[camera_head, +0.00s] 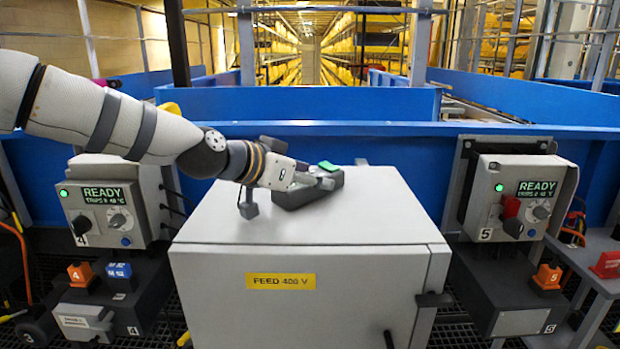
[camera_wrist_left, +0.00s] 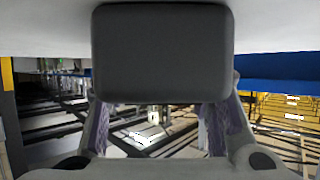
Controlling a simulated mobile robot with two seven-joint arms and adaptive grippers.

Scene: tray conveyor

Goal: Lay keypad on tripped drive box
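A dark block (camera_head: 310,190) with a green patch on top (camera_head: 328,166) sits on the pale grey cabinet (camera_head: 362,215); it may be the keypad. My left gripper (camera_head: 316,176) is at the block, its fingers over the near part. In the left wrist view, which looks upside down, a dark block face (camera_wrist_left: 163,52) fills the upper middle. The fingers (camera_wrist_left: 160,95) stand wide apart near its edges; their tips are partly hidden, so contact is unclear. Drive box 4 (camera_head: 103,203) and drive box 5 (camera_head: 525,205) both display READY. My right gripper does not show.
The cabinet top is clear to the right. Orange (camera_head: 80,274) and blue (camera_head: 119,270) pieces sit below drive box 4, another orange piece (camera_head: 548,277) below drive box 5. A blue conveyor wall (camera_head: 400,150) runs behind.

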